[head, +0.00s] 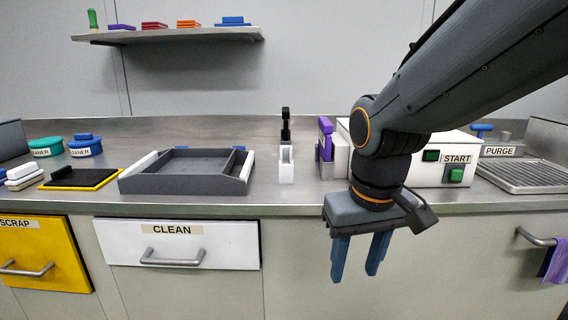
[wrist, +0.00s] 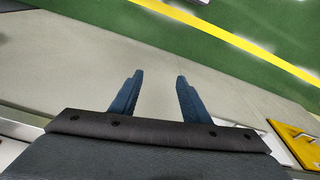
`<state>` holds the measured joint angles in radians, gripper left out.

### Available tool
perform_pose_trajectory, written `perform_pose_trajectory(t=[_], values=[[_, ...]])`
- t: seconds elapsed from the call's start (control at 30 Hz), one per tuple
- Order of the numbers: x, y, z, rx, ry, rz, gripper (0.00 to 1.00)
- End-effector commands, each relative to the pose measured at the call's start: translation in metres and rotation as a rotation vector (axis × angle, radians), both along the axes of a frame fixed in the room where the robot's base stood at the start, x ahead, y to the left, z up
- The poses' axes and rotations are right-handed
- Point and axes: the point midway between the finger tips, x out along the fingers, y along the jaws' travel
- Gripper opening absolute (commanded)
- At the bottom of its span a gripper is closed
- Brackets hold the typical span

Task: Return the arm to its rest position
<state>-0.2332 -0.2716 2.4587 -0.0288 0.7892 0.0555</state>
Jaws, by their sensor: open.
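My gripper (head: 360,258) hangs from my arm in the head view, fingers pointing down, in front of the counter's front edge. Its two blue fingers are apart with nothing between them. In the wrist view the gripper (wrist: 160,92) is also open and empty, with the pale cabinet front and the green floor beyond the fingertips. My arm comes in from the upper right and covers part of the white box with the START label (head: 456,172).
The steel counter (head: 250,203) holds a grey divided tray (head: 190,184), a black-and-yellow pad (head: 82,178), a small white stand (head: 286,168) and a drain grate (head: 525,176). Below are the CLEAN drawer (head: 200,250) and yellow SCRAP drawer (head: 55,245), both closed. A purple cloth (head: 556,262) hangs at right.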

Motion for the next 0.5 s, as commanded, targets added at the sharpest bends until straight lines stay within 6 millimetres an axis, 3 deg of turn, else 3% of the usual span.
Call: perform_pose_trajectory(t=[0.03, 0.23, 0.5], values=[[-0.017, 0.007, -0.009, 0.007, 0.038, 0.020, 0.43], [-0.077, 0.026, -0.036, 0.033, 0.172, 0.085, 0.43], [-0.071, 0.009, -0.009, 0.026, 0.167, 0.023, 0.43]])
